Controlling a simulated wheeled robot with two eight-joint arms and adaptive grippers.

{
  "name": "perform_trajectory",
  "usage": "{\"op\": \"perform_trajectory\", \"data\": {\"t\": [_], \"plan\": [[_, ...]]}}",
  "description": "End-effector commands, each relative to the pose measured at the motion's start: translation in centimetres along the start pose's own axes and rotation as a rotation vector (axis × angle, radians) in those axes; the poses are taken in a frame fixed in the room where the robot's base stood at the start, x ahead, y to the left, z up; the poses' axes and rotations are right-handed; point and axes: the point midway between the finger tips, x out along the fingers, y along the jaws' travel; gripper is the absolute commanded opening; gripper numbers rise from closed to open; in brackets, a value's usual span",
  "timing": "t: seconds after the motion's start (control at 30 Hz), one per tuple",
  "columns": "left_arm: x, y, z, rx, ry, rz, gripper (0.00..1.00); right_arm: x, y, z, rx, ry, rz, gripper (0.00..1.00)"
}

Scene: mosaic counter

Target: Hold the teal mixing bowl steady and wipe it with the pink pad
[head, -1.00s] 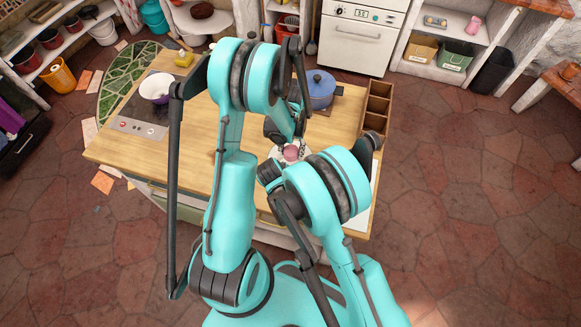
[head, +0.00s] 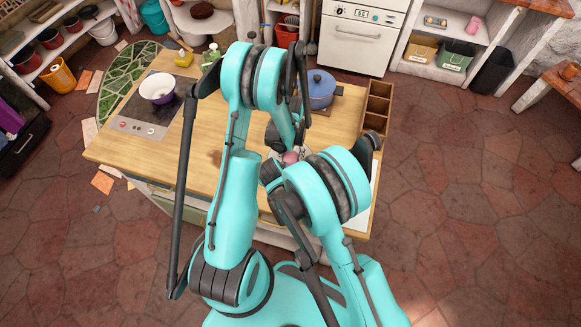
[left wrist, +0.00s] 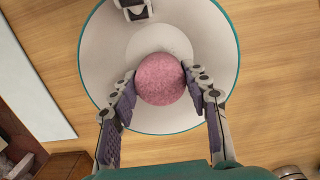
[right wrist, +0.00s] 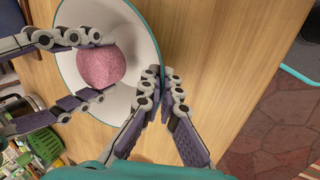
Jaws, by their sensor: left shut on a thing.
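The teal mixing bowl (left wrist: 105,45), white inside with a thin teal rim, stands on the wooden counter. It also shows in the right wrist view (right wrist: 140,35); in the head view my arms mostly hide it. The round pink pad (left wrist: 160,80) is over the bowl's inside, near its middle; whether it touches the surface is unclear. My left gripper (left wrist: 163,92) is shut on the pad's two sides. The pad shows small in the head view (head: 291,157). My right gripper (right wrist: 161,78) is shut on the bowl's rim, one finger inside and one outside.
A blue lidded pot (head: 319,92) and a wooden compartment box (head: 376,108) stand behind the bowl. A white bowl (head: 157,88) sits on the cooktop (head: 137,125) at left. The counter's left middle (head: 170,160) is clear.

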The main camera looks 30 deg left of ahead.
Motion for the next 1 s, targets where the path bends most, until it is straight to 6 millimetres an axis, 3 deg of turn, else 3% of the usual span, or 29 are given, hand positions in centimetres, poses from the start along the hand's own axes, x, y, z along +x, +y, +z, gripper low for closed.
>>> {"op": "perform_trajectory", "data": {"t": [0.37, 1.0], "plan": [[1.3, 0.0, -0.1, 0.0, 0.0, 0.0, 0.19, 0.0, 0.0, 0.0, 0.0, 0.0, 0.0, 0.0], [1.5, 1.0, -0.1, 0.0, 0.0, 0.0, 0.19, 0.0, 0.0, 0.0, 0.0, 0.0, 0.0, 0.0]]}}
